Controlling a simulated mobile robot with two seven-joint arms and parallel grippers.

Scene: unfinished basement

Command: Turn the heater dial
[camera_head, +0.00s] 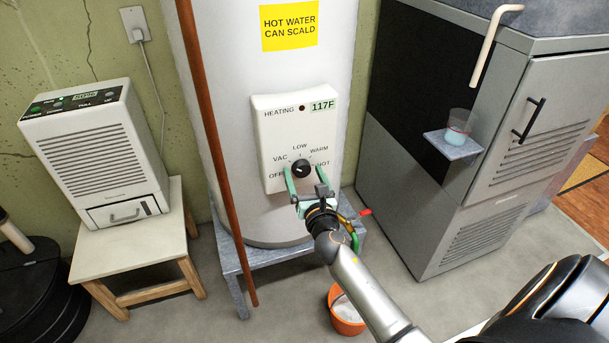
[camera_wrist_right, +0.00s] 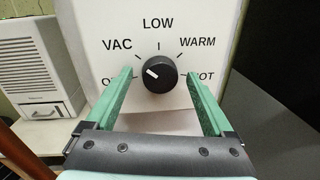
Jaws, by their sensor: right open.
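The heater dial (camera_head: 301,168) is a round black knob on a white control panel (camera_head: 276,128) fixed to the white tank (camera_head: 268,68). Labels OFF, VAC, LOW, WARM and HOT run around it, and a display reads 117F. In the right wrist view the dial (camera_wrist_right: 160,74) has a white mark pointing up-left, roughly toward VAC. My right gripper (camera_head: 304,178) is open at the panel, its green fingers on either side of the dial. In the wrist view gaps show between the fingers (camera_wrist_right: 158,80) and the dial. My left gripper is not in view.
A brown pipe (camera_head: 219,150) runs down the tank's left side. A dehumidifier (camera_head: 95,150) sits on a wooden stool (camera_head: 140,240) at left. A grey machine (camera_head: 480,150) with a cup (camera_head: 459,128) on its ledge stands right. An orange bucket (camera_head: 345,315) is on the floor below my arm.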

